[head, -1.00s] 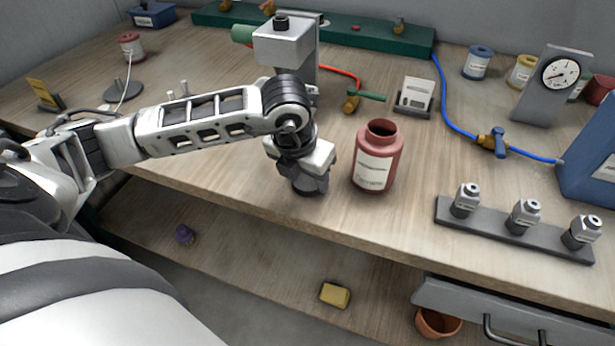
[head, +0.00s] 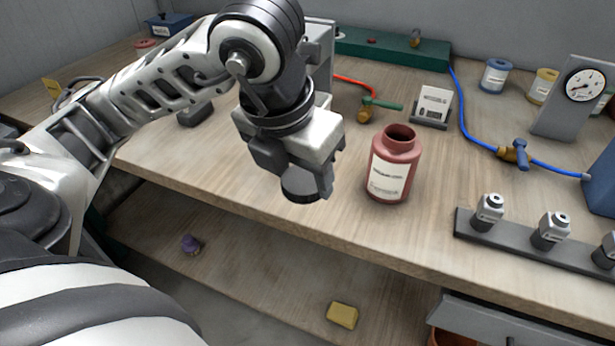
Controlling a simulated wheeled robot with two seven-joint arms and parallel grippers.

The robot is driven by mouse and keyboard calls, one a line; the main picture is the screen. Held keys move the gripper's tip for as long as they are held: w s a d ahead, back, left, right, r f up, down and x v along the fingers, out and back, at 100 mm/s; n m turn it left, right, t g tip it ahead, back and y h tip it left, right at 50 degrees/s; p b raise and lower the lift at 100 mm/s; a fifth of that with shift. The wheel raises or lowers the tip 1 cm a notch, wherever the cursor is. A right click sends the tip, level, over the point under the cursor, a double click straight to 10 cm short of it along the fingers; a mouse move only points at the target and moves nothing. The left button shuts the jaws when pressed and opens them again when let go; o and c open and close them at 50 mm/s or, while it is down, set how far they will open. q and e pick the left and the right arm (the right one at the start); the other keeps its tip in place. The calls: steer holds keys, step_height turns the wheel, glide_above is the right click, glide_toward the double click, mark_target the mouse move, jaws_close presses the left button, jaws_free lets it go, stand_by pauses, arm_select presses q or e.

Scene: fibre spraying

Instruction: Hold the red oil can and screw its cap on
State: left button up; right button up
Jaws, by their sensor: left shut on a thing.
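The red oil can (head: 393,165) stands upright on the workbench, a little right of centre. Its round mouth is open at the top and its white label faces me. My left gripper (head: 306,172) is left of the can, apart from it and raised above the bench's front part. It is shut on a dark round cap (head: 303,191), which hangs under the fingers with its edge showing. The fingers and wrist hide the cap's top. My right gripper is not in view.
The wooden bench (head: 340,215) is clear around the can. A rack (head: 520,248) with several grey fittings lies to the right. Behind are a card stand (head: 434,106), a green-handled valve (head: 368,108) and a blue hose (head: 467,127). A yellow block (head: 342,315) lies on the lower shelf.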

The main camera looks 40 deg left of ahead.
mark_target(288, 184)
arm_select(q)
steer(key=b, duration=0.1)
steer(key=s+b, duration=0.1)
steer(key=shift+d+f+b, duration=0.1)
steer(key=shift+f+b, duration=0.1)
steer(key=shift+b, duration=0.1)
steer(key=shift+s+d+r+b, duration=0.2)
steer(key=shift+s+r+b, duration=0.25)
steer(key=shift+s, duration=0.2)
steer(key=shift+s+d+r+b, duration=0.2)
steer(key=shift+s+r+b, duration=0.25)
steer(key=shift+s, duration=0.2)
